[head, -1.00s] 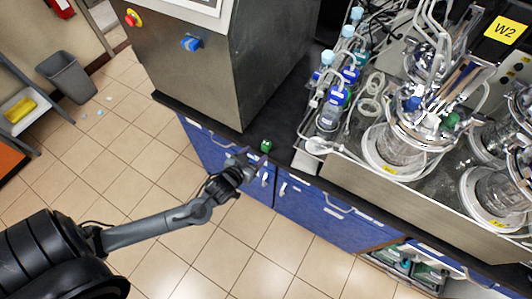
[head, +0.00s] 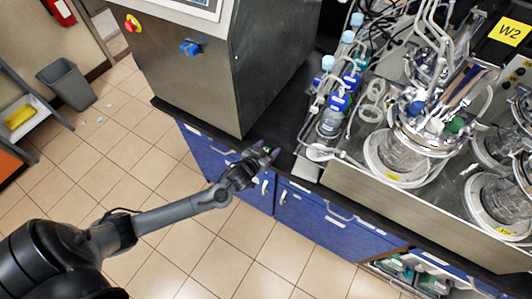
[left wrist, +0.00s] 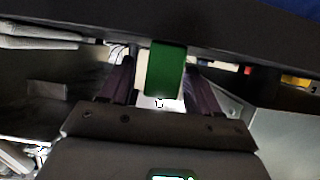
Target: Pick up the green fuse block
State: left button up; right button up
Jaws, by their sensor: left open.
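The green fuse block (left wrist: 166,70) stands between the two fingers of my left gripper (left wrist: 160,85) in the left wrist view. The fingers lie on either side of it with gaps, so the gripper is open around it. In the head view my left gripper (head: 262,156) is at the front edge of the dark counter, just right of the steel cabinet. Only a small bit of the green block (head: 267,150) shows there, mostly hidden by the fingers. My right gripper is not in view.
A steel cabinet (head: 215,75) stands behind and left of the gripper. Blue-capped bottles (head: 332,115) and glass bioreactor vessels (head: 400,150) in a tray stand to the right. Blue drawers (head: 320,215) are below the counter. A grey bin (head: 68,82) stands on the floor.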

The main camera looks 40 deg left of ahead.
pick_arm(q)
jog(key=shift+w+a+f, duration=0.1)
jog(key=shift+w+f, duration=0.1)
jog(key=shift+w, duration=0.25)
jog(key=c, duration=1.1)
jog(key=shift+c, duration=0.2)
jog(key=shift+r, duration=0.1)
